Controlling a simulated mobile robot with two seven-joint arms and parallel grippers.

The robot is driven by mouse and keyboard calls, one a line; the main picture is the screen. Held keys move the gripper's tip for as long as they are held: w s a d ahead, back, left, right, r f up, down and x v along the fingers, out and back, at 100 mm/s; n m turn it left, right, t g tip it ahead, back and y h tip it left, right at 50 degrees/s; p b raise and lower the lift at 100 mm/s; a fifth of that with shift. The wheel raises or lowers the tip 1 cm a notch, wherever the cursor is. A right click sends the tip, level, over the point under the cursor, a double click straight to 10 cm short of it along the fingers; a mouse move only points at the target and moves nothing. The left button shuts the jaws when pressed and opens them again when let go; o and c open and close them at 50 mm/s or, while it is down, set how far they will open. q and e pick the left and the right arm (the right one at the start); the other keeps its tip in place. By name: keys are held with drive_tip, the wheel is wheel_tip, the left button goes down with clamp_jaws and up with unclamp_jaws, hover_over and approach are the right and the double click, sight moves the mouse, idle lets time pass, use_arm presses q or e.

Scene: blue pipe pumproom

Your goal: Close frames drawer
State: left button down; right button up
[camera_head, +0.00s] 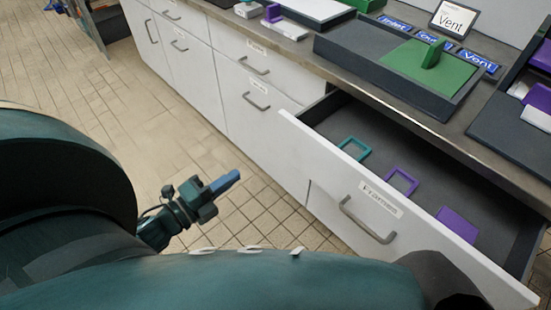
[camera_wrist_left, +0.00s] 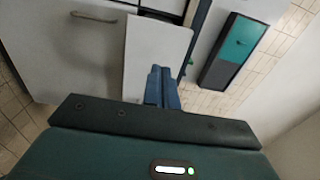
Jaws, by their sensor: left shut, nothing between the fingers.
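The frames drawer (camera_head: 330,180) is pulled open in the head view, with a white front, a grey handle (camera_head: 366,221) and a label. Inside lie a teal frame (camera_head: 362,143), a purple frame (camera_head: 409,174) and a purple plate (camera_head: 457,224), all apart. My left gripper (camera_head: 228,182) is shut and empty, left of the drawer front and apart from it in the picture. Its blue fingers (camera_wrist_left: 162,85) also show in the left wrist view, in front of a white panel (camera_wrist_left: 155,45), probably the drawer front. My right gripper is not in view.
A grey countertop (camera_head: 300,55) runs above closed white drawers and cabinets (camera_head: 205,85). On it stand a grey tray (camera_head: 375,65) with a green handled plate, a "Vent" sign (camera_head: 453,20) and blue labels.

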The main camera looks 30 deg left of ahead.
use_arm(q)
approach(286, 141)
drive_tip(key=x, duration=0.6)
drive_tip(key=shift+w, duration=0.2)
drive_tip(key=shift+w, duration=0.1)
